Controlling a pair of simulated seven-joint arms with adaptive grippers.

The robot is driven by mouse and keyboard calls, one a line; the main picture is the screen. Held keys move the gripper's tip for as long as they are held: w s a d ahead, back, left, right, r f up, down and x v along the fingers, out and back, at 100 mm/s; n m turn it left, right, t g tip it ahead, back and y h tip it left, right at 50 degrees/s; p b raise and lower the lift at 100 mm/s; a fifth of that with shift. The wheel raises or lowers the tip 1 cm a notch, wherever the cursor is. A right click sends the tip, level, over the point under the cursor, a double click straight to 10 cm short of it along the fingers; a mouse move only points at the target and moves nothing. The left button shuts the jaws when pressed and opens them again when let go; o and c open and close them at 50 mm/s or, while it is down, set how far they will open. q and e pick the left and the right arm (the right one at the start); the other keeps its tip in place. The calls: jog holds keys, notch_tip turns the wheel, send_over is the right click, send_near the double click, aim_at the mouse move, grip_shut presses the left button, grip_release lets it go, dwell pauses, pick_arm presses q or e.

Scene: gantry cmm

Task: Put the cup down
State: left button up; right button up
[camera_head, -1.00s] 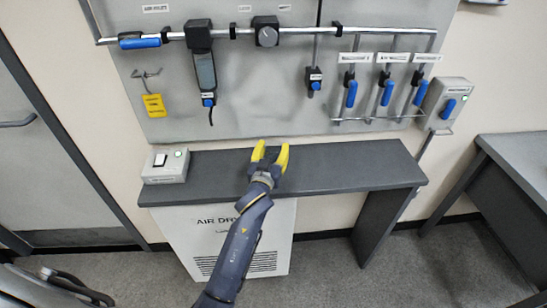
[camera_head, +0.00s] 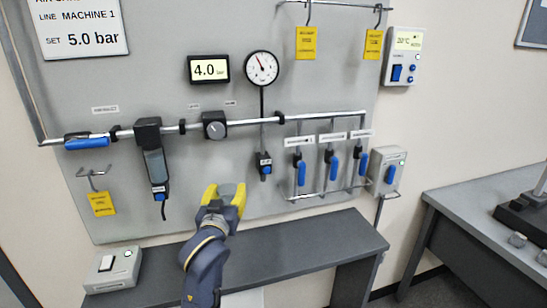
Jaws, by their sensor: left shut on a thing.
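My left gripper (camera_head: 224,196) has yellow fingers and points up and away, in front of the lower part of the grey wall panel. It is shut on a small, pale, see-through cup (camera_head: 228,188), which is hard to make out between the fingertips against the panel. In the picture the cup is above the dark grey bench (camera_head: 300,245), apart from its top. My right gripper is not in view.
A grey switch box (camera_head: 113,268) stands at the bench's left end; the bench top right of my arm is bare. The panel carries a pipe, a regulator (camera_head: 215,126), a gauge (camera_head: 262,68) and blue-handled valves (camera_head: 332,167). Another table (camera_head: 470,205) stands at right.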

aim_at(223, 196)
pick_arm(q)
jog(key=shift+s+r, duration=0.45)
jog(key=shift+r, duration=0.15)
jog(key=shift+s+r, duration=0.4)
jog(key=shift+r, duration=0.2)
jog(key=shift+h, duration=0.3)
jog(key=s, duration=0.1)
jog(key=s+f, duration=0.1)
jog(key=s, duration=0.2)
jog(key=shift+s+a+f, duration=0.15)
jog(key=shift+f, duration=0.2)
jog(key=s+a+f, duration=0.1)
jog(key=s+f, duration=1.4)
jog(key=shift+f+m, duration=0.25)
jog(key=shift+m, duration=0.05)
jog(key=shift+r, duration=0.15)
